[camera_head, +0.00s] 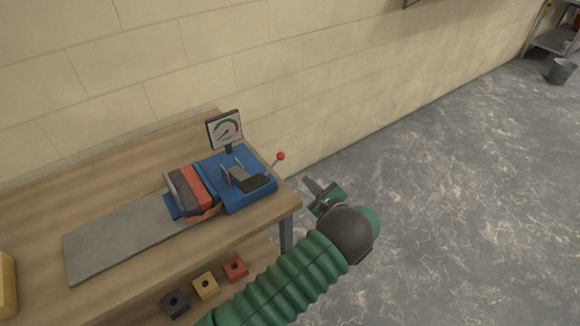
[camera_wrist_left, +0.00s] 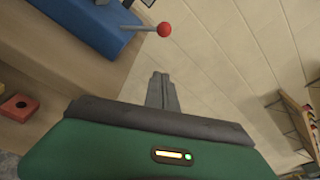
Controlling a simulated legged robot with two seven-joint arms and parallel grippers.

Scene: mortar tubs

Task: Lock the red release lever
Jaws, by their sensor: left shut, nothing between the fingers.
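The red release lever is a thin rod with a red ball knob (camera_head: 281,156). It sticks out up and to the right from the right end of a blue machine (camera_head: 232,198) on the workbench. My left gripper (camera_head: 308,184) is shut and empty, beyond the bench's right end and a little below and right of the knob in the head view. In the left wrist view the shut fingers (camera_wrist_left: 161,78) point toward the wall, and the red knob (camera_wrist_left: 164,29) is ahead of them, apart from them. My right gripper is not in view.
A dial gauge (camera_head: 225,129) stands behind the blue machine. A grey plate (camera_head: 130,238) and an orange and dark block lie left of it on the bench (camera_head: 150,155). Red, yellow and black blocks sit below the front edge.

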